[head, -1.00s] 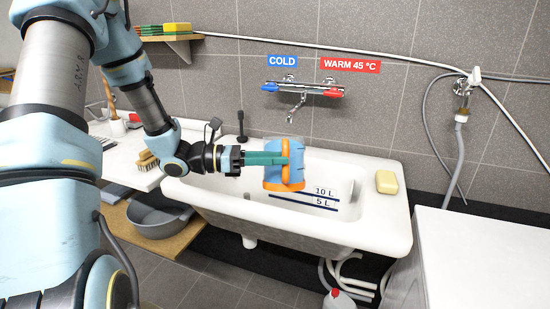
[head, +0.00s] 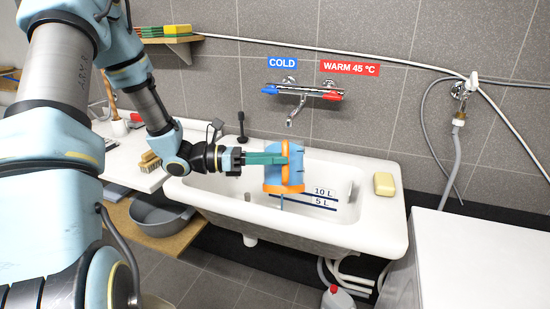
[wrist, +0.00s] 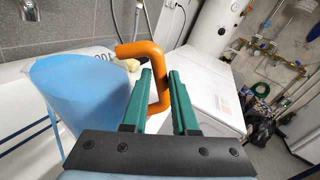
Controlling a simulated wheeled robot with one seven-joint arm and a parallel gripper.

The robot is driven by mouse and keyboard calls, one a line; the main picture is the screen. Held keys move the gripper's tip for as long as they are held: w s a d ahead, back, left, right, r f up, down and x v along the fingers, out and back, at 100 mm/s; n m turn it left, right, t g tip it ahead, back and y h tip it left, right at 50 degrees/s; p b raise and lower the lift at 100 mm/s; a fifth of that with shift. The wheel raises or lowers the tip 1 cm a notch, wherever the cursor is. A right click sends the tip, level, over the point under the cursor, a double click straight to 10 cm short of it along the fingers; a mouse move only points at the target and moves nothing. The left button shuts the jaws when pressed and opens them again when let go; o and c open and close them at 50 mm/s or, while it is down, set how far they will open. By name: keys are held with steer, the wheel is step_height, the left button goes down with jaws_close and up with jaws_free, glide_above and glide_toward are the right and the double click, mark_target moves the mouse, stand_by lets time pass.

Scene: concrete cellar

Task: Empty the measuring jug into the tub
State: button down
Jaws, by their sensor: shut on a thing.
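The measuring jug (head: 271,174) is blue and see-through with orange trim and an orange handle. It hangs over the white tub (head: 375,225), above the tub's inside. My gripper (head: 284,159) reaches in from the left and is shut on the handle. In the wrist view the green fingers (wrist: 160,85) close around the orange handle (wrist: 140,50), with the blue jug body (wrist: 70,90) at left. A thin bluish streak shows under the jug, seemingly water running down. The jug looks tilted, but its lip is not clear. The tub's 5 L and 10 L marks show at right.
A mixer tap (head: 300,92) with cold and warm labels is on the wall behind. Yellow soap (head: 384,184) lies on the tub's right rim. A grey basin (head: 160,218) sits on a shelf below left; a white appliance (head: 475,250) stands at right.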

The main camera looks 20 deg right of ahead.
steer(key=shift+r, duration=0.2)
steer(key=shift+w+r+n+p, duration=0.1)
steer(key=shift+r+n+p, duration=0.2)
steer(key=shift+p, duration=0.6)
steer(key=shift+w+d+r+n+p, duration=0.2)
steer(key=shift+n+p, duration=0.2)
steer(key=shift+p, duration=0.45)
steer(key=shift+w+d+r+n+p, duration=0.1)
steer(key=shift+w+r+n+p, duration=0.25)
steer(key=shift+n+p, duration=0.35)
steer(key=shift+w+d+r+n, duration=0.1)
steer(key=shift+w+n, duration=0.15)
steer(key=shift+n, duration=0.4)
steer(key=shift+w+d+r+n, duration=0.1)
steer(key=shift+w+n, duration=0.15)
steer(key=shift+n, duration=0.4)
